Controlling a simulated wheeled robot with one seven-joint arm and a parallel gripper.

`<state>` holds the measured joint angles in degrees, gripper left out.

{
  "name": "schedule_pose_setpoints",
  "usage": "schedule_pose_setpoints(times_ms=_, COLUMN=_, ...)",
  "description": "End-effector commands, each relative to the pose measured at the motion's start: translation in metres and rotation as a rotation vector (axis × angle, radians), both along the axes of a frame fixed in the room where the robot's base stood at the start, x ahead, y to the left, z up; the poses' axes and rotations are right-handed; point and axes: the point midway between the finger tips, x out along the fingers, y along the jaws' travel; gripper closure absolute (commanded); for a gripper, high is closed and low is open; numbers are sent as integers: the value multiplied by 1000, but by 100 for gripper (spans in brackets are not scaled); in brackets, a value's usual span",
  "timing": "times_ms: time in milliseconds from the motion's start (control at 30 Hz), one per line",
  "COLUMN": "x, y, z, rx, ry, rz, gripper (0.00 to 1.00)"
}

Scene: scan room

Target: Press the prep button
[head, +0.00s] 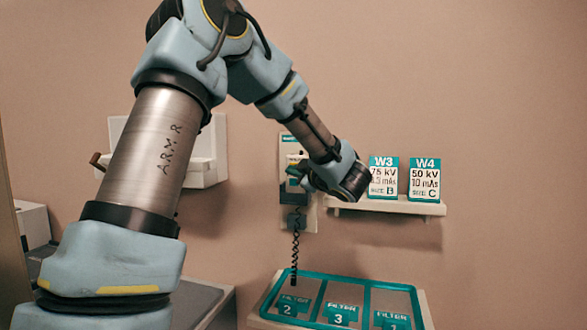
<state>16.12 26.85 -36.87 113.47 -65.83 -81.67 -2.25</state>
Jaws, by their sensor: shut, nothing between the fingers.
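A narrow wall panel (309,218) with a teal top edge is fixed to the pink wall. A dark handheld piece (296,222) with a coiled cord hangs at its lower part. My arm crosses in front of the panel. My gripper (295,175) is small in the head view, in front of the panel's middle, and looks shut and empty. I cannot make out the prep button; my wrist and gripper cover part of the panel. Whether the gripper touches the panel cannot be told.
A wall shelf (390,206) right of the panel holds cards W3 (384,176) and W4 (424,179). Below is a teal-rimmed tray (367,302) with filters marked 2, 3 and 1. A white wall bracket (205,165) is behind my arm. The right wall is clear.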

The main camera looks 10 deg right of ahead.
Motion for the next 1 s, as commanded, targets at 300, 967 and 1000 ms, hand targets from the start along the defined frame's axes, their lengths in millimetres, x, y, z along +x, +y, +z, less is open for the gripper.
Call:
schedule_pose_setpoints(times_ms=300, x=0, y=0, z=0, rx=0, ry=0, rz=0, gripper=100)
schedule_pose_setpoints(times_ms=967, x=8, y=-4, z=0, rx=0, ry=0, rz=0, gripper=100)
schedule_pose_setpoints(times_ms=1000, x=8, y=-4, z=0, rx=0, ry=0, rz=0, gripper=100)
